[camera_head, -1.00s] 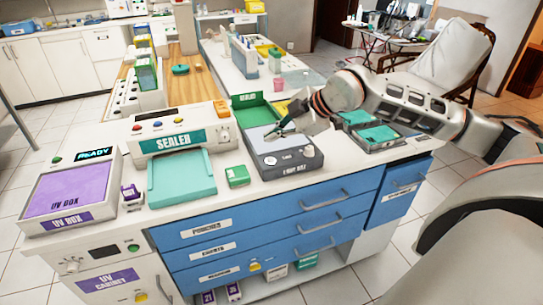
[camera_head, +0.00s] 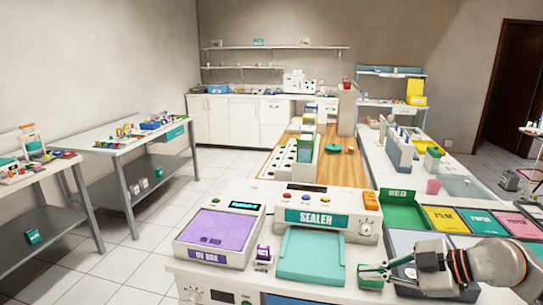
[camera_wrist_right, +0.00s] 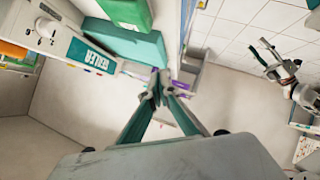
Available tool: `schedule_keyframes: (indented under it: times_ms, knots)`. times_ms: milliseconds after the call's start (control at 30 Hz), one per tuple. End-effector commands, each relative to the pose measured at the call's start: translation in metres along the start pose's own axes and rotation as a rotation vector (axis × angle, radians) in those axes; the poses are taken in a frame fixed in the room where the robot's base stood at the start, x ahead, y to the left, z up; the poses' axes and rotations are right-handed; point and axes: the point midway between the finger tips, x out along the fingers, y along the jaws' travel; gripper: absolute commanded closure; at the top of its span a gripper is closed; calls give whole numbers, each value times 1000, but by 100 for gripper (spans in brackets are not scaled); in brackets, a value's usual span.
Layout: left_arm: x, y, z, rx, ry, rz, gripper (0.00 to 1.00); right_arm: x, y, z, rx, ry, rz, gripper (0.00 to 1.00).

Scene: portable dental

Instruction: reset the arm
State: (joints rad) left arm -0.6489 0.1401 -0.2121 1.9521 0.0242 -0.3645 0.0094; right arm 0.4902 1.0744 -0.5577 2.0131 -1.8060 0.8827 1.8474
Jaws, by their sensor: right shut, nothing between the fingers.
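My right gripper (camera_head: 375,272) is in the lower right of the head view, above the white counter to the right of the teal sealer tray (camera_head: 312,256). Its arm comes in from the right edge. In the right wrist view its two teal-sided fingers (camera_wrist_right: 157,88) meet at their tips, with nothing between them. A pale jointed arm shows at the right of that view (camera_wrist_right: 292,88); it may be my left arm, and its jaw is too small to read. My left gripper does not show in the head view.
The sealer (camera_head: 325,217) and purple-topped UV box (camera_head: 215,232) stand left of the gripper. A green tray (camera_head: 402,211) and coloured trays such as the yellow one (camera_head: 446,220) lie behind it. A small green box (camera_wrist_right: 127,12) shows in the wrist view. Floor (camera_head: 130,258) is clear at left.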

Motion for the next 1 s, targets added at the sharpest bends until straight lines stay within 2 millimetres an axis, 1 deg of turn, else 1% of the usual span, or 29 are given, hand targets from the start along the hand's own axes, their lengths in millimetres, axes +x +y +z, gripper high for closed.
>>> schedule_keyframes:
  times_ms: [33,100,200,267,333,367,467,533,567,600,667,700,767,800,900,1000]
  knots:
    - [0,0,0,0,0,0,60,22,-24,-17,13,117,-5,100]
    - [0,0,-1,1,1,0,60,40,-41,-40,22,261,36,100]
    - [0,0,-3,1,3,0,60,54,-55,-60,70,415,148,100]
    - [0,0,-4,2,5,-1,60,60,-60,-62,117,471,234,100]
    - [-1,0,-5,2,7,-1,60,65,-65,-54,184,496,346,100]
    - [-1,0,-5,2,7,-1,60,67,-68,-47,217,493,395,100]
    - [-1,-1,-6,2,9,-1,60,74,-84,-12,339,432,544,100]
    - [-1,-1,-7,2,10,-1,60,79,-105,21,431,342,626,100]
    - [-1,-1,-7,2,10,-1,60,81,-117,37,471,295,653,100]
    - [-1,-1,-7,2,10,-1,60,84,-136,58,523,226,680,100]
    - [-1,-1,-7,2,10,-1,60,87,-166,85,592,125,698,100]
    - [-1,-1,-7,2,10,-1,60,89,-188,101,632,60,700,100]
    - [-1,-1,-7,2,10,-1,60,92,-221,121,687,-29,690,100]
    - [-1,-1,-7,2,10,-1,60,93,-242,132,719,-82,677,100]
    - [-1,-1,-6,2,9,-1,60,94,-288,150,779,-186,636,100]
    - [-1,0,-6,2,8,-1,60,95,-320,159,817,-251,600,100]
